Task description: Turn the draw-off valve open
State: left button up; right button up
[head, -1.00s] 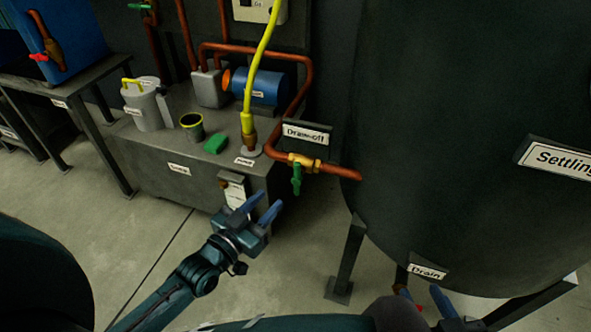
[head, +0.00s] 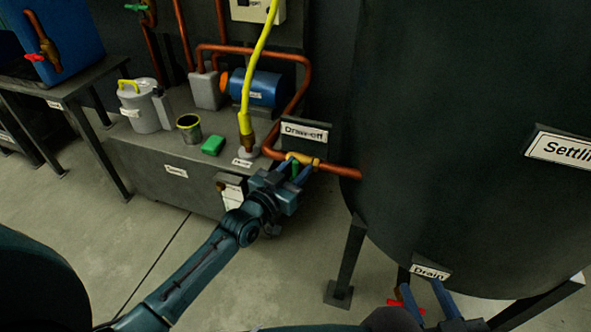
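The draw-off valve is a brass body (head: 303,158) on the copper pipe, under the "Draw-off" label (head: 304,132). Its green lever (head: 295,168) hangs down and is partly hidden by my gripper. My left gripper (head: 291,167) is at the valve, with its two blue fingers apart on either side of the green lever. Whether a finger touches the lever cannot be told. My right gripper (head: 424,297) is at the bottom right, by the tank's drain. Its blue fingers are apart, with a red handle (head: 408,304) near them.
The large dark settling tank (head: 450,150) fills the right side. A yellow hose (head: 255,65) runs down beside the valve. The floor at left is clear.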

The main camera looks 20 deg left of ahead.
pick_arm(q)
jog(key=shift+c, duration=0.3)
grip_shut()
